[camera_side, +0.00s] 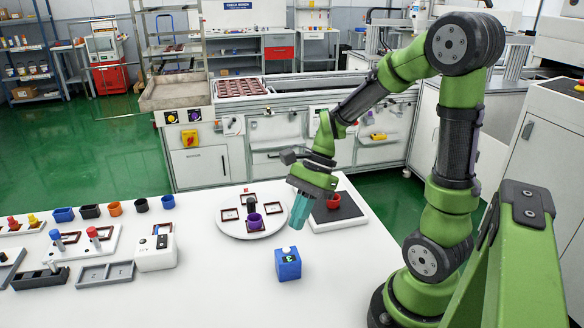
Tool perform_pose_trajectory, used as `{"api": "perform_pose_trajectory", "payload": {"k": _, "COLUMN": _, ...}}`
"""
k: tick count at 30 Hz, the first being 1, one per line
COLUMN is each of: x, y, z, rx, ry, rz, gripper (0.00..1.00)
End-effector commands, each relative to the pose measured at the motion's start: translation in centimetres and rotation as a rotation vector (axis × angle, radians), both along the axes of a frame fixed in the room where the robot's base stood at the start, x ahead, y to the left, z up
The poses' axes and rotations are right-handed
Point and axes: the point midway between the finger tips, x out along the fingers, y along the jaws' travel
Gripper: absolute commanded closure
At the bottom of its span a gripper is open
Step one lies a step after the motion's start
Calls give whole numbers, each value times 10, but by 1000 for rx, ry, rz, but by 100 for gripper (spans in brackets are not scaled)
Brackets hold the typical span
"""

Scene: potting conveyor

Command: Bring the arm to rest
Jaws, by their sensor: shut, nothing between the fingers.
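My green arm reaches in from the right over the white table. My gripper (299,213) has teal fingers and points down, a little above the table. The fingers are together with nothing between them. It hangs between a round white plate (235,232) on the left and a dark square mat (345,218) on the right. A blue block (288,264) with a green mark on its face stands on the table below the gripper, apart from it.
A purple pot (254,222) and several dark red frames are on the round plate. A red pot (333,202) stands on the mat. A white box (156,253) and a grey tray (105,275) are at left. Several coloured pots line the back edge. The front middle table is clear.

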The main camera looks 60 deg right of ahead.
Motion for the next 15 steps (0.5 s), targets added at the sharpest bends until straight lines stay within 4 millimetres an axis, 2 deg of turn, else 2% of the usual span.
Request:
{"api": "perform_pose_trajectory", "payload": {"k": 5, "x": -8, "y": 10, "z": 29, "rx": -282, "ry": -322, "rz": 472, "gripper": 100}}
{"api": "perform_pose_trajectory", "payload": {"k": 9, "x": -15, "y": 22, "z": 61, "rx": -524, "ry": -574, "rz": 845, "gripper": 100}}
{"api": "perform_pose_trajectory", "payload": {"k": 12, "x": -20, "y": 34, "z": 83, "rx": -667, "ry": -719, "rz": 1034, "gripper": 100}}
{"api": "perform_pose_trajectory", "payload": {"k": 15, "x": -26, "y": 44, "z": 100, "rx": -753, "ry": -818, "rz": 1128, "gripper": 100}}
